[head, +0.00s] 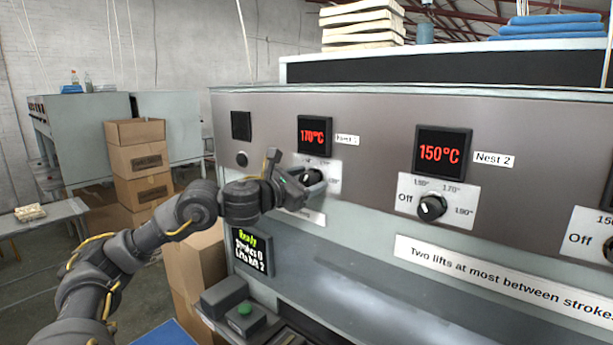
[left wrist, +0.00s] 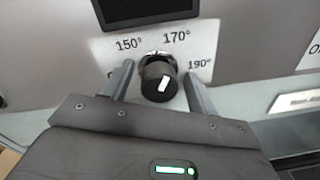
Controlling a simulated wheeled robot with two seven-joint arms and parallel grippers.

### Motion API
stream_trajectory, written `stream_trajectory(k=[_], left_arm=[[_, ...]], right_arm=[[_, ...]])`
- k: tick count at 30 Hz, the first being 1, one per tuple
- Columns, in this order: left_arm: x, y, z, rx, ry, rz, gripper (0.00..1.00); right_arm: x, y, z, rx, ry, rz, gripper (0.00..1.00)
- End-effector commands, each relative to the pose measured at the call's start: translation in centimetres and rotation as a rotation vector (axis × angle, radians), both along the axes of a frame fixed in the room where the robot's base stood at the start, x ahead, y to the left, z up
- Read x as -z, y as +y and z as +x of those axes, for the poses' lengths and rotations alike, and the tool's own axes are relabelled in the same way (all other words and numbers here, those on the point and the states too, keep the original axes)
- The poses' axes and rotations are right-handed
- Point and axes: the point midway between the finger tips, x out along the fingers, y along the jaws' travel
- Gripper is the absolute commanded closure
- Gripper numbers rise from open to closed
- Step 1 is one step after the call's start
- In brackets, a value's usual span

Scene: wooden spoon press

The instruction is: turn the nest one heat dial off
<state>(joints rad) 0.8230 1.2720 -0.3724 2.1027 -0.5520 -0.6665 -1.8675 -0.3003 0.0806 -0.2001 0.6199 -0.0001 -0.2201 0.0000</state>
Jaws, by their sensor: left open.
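The nest one heat dial (left wrist: 157,84) is a black knob with a white pointer mark, on a white scale plate marked 150°, 170° and 190°. Its pointer slants up and right, roughly toward 170°; the Off mark is mostly hidden by a finger. My left gripper (head: 313,182) is open at this dial, and the left wrist view shows its fingers (left wrist: 159,88) on either side of the knob, with gaps visible. The red display (head: 314,136) above reads 170°C. My right gripper is not in view.
The nest two dial (head: 432,207) and its 150°C display (head: 443,151) are to the right on the same panel. A status screen (head: 252,252) and a green button (head: 245,308) sit below. Stacked cardboard boxes (head: 138,160) stand left of the press.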

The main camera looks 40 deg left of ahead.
Motion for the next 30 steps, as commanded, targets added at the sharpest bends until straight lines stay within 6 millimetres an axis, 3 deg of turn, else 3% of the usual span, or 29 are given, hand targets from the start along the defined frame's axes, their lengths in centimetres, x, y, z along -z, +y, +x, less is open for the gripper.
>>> stream_trajectory(k=[6,17,30], left_arm=[[0.03,0.02,0.03,0.000,0.000,0.000,0.41],[0.05,0.01,0.00,0.000,0.001,0.000,0.85],[0.21,0.05,0.00,0.001,-0.002,-0.118,0.85]], right_arm=[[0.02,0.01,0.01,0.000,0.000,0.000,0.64],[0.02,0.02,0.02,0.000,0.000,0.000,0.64],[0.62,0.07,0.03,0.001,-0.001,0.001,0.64]])
